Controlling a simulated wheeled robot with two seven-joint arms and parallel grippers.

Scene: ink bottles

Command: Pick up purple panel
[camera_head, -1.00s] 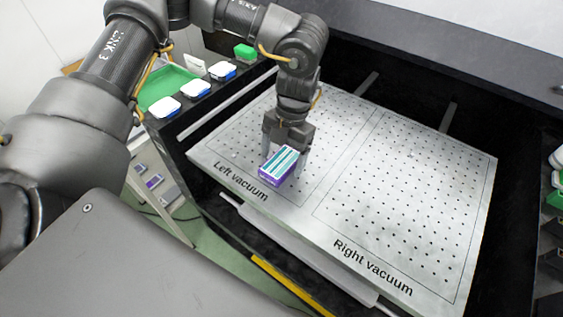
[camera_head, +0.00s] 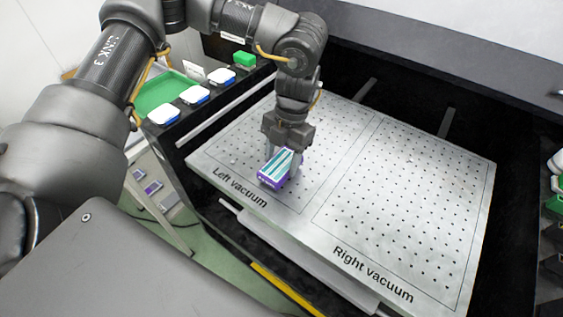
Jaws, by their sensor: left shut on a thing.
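The purple panel (camera_head: 272,180) is a small block with a purple side and a top striped white and teal. It is at the left vacuum area of the perforated metal plate (camera_head: 400,185), near the "Left vacuum" label. My left gripper (camera_head: 282,157) points down over it and is shut on it, its fingers on either side of the block. I cannot tell whether the panel touches the plate or is slightly above it. The far finger is partly hidden. My right gripper is not in view.
Several white and blue blocks (camera_head: 194,94) and a green block (camera_head: 244,60) stand on the black ledge at the upper left, beside a green tray (camera_head: 163,93). The right vacuum area is clear. More items (camera_head: 555,185) sit at the right edge.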

